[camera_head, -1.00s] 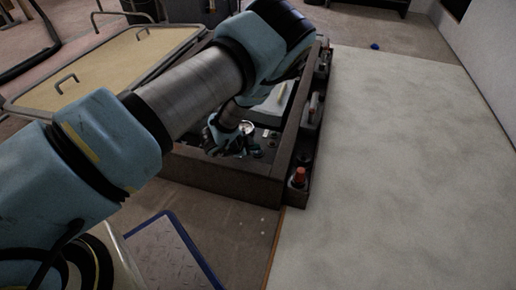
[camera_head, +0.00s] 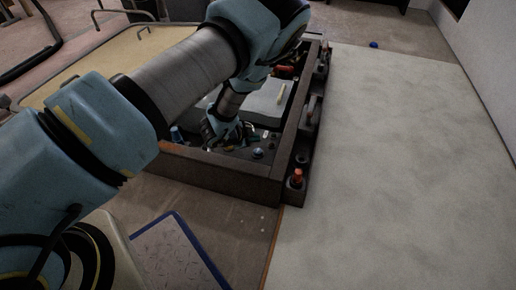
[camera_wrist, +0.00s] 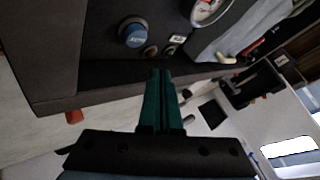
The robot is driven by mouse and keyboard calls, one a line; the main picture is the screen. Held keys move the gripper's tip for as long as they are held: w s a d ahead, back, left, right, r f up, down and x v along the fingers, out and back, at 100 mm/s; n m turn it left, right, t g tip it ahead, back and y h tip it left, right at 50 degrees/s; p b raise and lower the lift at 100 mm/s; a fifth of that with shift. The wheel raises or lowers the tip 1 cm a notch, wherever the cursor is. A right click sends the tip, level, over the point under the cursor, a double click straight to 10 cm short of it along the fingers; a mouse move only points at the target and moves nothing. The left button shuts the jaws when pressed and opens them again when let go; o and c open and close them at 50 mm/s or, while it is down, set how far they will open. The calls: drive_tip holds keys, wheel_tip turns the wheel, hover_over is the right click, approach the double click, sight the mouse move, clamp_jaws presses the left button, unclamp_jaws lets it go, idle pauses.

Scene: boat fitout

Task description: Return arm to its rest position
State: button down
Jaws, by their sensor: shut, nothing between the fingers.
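My gripper (camera_wrist: 161,80) shows in the wrist view with its two green fingers together and nothing between them. In the head view my gripper is mostly hidden by my own wrist, low over the near part of the dark open-topped box (camera_head: 222,178). In the wrist view the fingertips overlap the box's dark wall in the picture. I cannot tell whether they touch it. A blue knob (camera_wrist: 132,32) and a round white gauge (camera_wrist: 207,10) lie beyond the fingertips on a dark panel.
A grey bundle (camera_head: 264,103) lies inside the box. A rail with an orange-red knob (camera_head: 298,175) runs along the box's right side. A yellow-topped panel with handles (camera_head: 85,72) lies at left. A blue-edged plate (camera_head: 180,255) is on the floor.

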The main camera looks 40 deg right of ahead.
idle(0.3)
drive_tip(key=w+a+r+n+t+y+p, duration=0.1)
drive_tip(key=w+a+r+n+t, duration=0.1)
drive_tip(key=w+a+r+n, duration=0.25)
drive_tip(key=w+a+r+n+t+y, duration=0.1)
drive_tip(key=w+a+r+n+t, duration=0.1)
drive_tip(key=w+a+r, duration=0.45)
drive_tip(key=w+a+r+n+y+p, duration=0.1)
drive_tip(key=w+a+r+n+y, duration=0.2)
drive_tip(key=a+r+n, duration=0.65)
drive_tip(key=w+a+r+n+y+p, duration=0.1)
drive_tip(key=w+a+r+n+y, duration=0.15)
drive_tip(key=a+r, duration=0.85)
drive_tip(key=s+a+r+n+g+y, duration=0.1)
drive_tip(key=s+a+r+n+g, duration=0.15)
drive_tip(key=s+a, duration=0.45)
drive_tip(key=s+a+r+n+g+y, duration=0.1)
drive_tip(key=s+a+r+n, duration=0.15)
drive_tip(key=s+a, duration=0.45)
wheel_tip(320, 180, up, 38)
drive_tip(key=w+a+p, duration=0.1)
drive_tip(key=a+p, duration=0.1)
drive_tip(key=p, duration=3.6)
drive_tip(key=shift+w+f+n+p, duration=0.2)
drive_tip(key=shift+w+n+p, duration=0.05)
drive_tip(key=shift+n+p, duration=0.1)
drive_tip(key=shift+a+h, duration=0.1)
drive_tip(key=shift+h, duration=0.15)
